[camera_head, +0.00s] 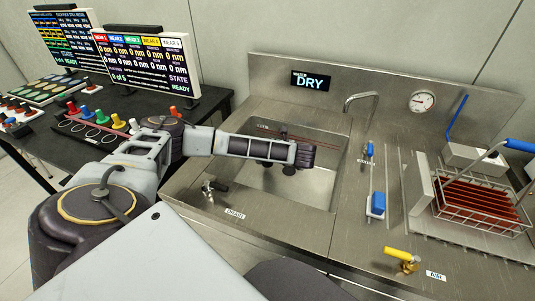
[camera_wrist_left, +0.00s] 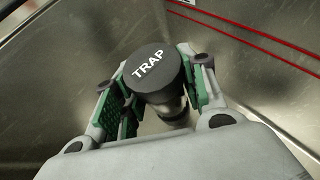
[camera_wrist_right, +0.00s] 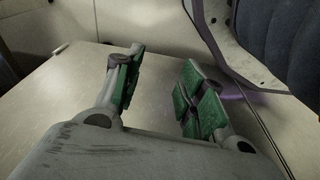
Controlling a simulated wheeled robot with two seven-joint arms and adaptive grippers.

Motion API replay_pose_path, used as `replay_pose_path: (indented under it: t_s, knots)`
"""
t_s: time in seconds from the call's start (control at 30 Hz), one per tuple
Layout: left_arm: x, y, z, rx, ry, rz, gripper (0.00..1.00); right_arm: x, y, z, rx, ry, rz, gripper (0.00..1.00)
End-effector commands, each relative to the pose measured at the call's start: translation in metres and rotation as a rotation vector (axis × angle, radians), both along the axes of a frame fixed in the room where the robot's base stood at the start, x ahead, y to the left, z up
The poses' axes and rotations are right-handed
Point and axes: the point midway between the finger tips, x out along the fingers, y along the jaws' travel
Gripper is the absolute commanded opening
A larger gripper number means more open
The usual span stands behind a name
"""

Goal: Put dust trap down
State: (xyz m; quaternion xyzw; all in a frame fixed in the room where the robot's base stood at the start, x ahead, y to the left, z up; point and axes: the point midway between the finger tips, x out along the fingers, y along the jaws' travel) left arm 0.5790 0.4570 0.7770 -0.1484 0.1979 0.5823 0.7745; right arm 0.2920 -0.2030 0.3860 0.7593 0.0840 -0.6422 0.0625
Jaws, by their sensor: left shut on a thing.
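The dust trap (camera_wrist_left: 152,73) has a round dark cap lettered TRAP and a paler metallic body below it. My left gripper (camera_wrist_left: 158,92) is shut on it, with green-padded fingers on both sides. The trap's lower end is hidden by the hand. In the head view my left arm reaches over the steel sink (camera_head: 322,183), with the hand above the basin; the trap cannot be made out clearly there. My right gripper (camera_wrist_right: 160,88) is open and empty above a plain pale surface in the right wrist view.
Red lines (camera_wrist_left: 255,35) run along the basin wall. A faucet (camera_head: 360,97), drain valve (camera_head: 212,188) and yellow air valve (camera_head: 402,256) stand around the sink. A wire rack (camera_head: 480,205) is at right. A black table with colored knobs and two screens (camera_head: 150,65) is at left.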

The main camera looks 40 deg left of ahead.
Motion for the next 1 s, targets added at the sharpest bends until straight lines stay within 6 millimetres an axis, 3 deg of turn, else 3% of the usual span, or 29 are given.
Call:
replay_pose_path:
  t_s: [0.3,1.0]
  knots:
    - [0.0,0.0,-0.029,0.0,0.0,0.0,0.15,0.007,0.003,0.013,0.004,-0.003,0.001,0.4]
    - [0.0,0.0,-0.032,0.0,0.0,0.0,0.15,0.01,0.005,0.02,0.006,-0.003,0.002,0.4]
